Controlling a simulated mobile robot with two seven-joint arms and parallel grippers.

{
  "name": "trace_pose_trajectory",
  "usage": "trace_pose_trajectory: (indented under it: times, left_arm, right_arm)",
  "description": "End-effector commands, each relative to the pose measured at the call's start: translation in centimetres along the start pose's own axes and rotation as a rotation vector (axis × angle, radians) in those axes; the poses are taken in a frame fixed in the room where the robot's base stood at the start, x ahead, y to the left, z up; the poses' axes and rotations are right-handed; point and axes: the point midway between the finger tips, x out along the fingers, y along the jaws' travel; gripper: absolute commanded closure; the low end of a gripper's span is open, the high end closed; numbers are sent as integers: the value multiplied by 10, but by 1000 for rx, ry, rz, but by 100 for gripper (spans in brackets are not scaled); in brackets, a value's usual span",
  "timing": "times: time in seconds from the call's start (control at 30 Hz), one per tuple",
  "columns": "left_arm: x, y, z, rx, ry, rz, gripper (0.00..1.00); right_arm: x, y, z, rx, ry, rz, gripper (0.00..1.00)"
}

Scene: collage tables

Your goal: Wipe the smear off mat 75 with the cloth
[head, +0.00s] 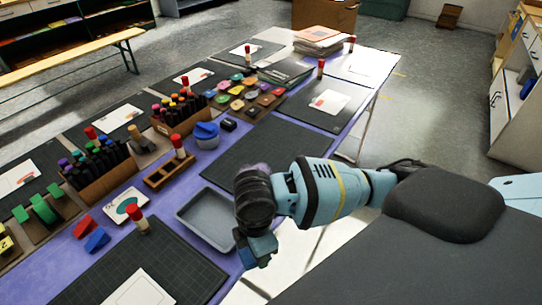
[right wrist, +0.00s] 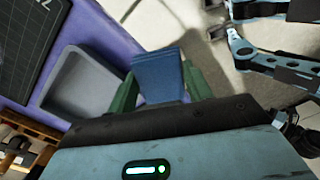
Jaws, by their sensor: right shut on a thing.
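My right gripper (head: 258,250) hangs at the table's near edge, just right of the grey tray. In the right wrist view its green fingers are shut on a folded blue cloth (right wrist: 158,75), held clear of the tray. A dark mat (head: 262,138) lies beyond my right wrist, which hides part of it. A purplish patch (head: 254,169) shows on that mat beside the wrist. Part of a mat (right wrist: 22,40) with a cut-off label shows in the right wrist view; I cannot read the label surely. My left gripper is not in view.
The empty grey tray (head: 207,222) sits on the purple table (head: 188,189). Left of it are another mat (head: 165,272) and a red-topped stamp (head: 136,216). A wooden holder (head: 163,179), a blue-lidded tub (head: 206,134) and marker boxes (head: 100,178) stand farther back. Floor lies right of the table.

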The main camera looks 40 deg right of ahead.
Motion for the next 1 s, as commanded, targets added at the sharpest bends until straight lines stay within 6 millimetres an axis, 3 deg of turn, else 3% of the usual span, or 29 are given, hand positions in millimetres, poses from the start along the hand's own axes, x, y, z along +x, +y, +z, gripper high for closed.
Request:
trace_pose_trajectory:
  times: [0.4, 0.6, 0.83, 0.93, 1.0]
  left_arm:
    - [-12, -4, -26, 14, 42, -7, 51]
    - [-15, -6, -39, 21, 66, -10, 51]
    - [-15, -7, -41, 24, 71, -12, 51]
    - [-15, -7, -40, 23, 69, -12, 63]
    - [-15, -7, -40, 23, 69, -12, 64]
  right_arm:
    - [-2, -22, 22, 929, 2, 4, 68]
    - [0, -30, 34, 1263, -9, 9, 68]
    - [2, -33, 40, 1416, -15, 14, 68]
    - [2, -34, 41, 1425, -16, 14, 68]
    - [2, -34, 41, 1424, -16, 14, 68]
